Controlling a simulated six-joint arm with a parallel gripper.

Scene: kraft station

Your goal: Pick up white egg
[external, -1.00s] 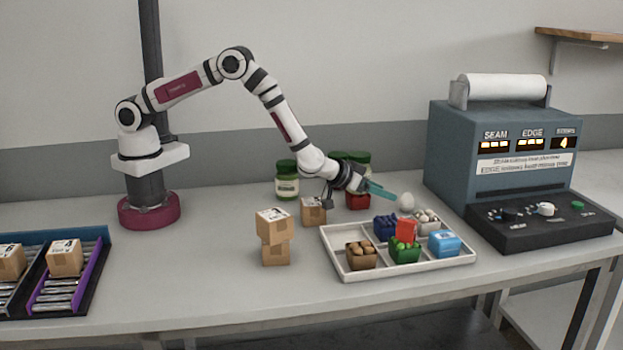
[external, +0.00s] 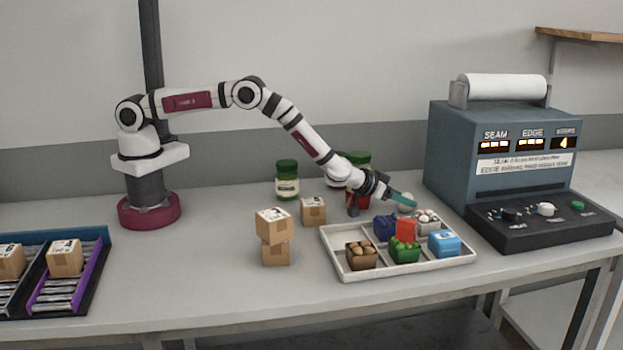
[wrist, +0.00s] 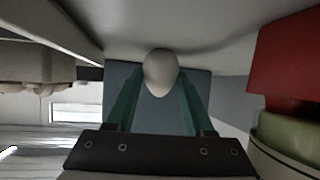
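The white egg (external: 405,207) stands on the table just behind the tray's back edge, partly hidden by my gripper (external: 403,199). In the wrist view, the egg (wrist: 161,73) sits between the ends of the two teal fingers of my gripper (wrist: 160,80). The fingers are apart, one on each side of it, with a thin gap seeming to show. I see no clear grip on the egg.
A white divided tray (external: 333,262) with small coloured boxes and baskets lies in front of the egg. Green-lidded jars (external: 287,180) and a red box (wrist: 293,55) are near my wrist. A blue-grey machine (external: 450,150) stands to the right. Stacked cartons (external: 274,230) stand left of the tray.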

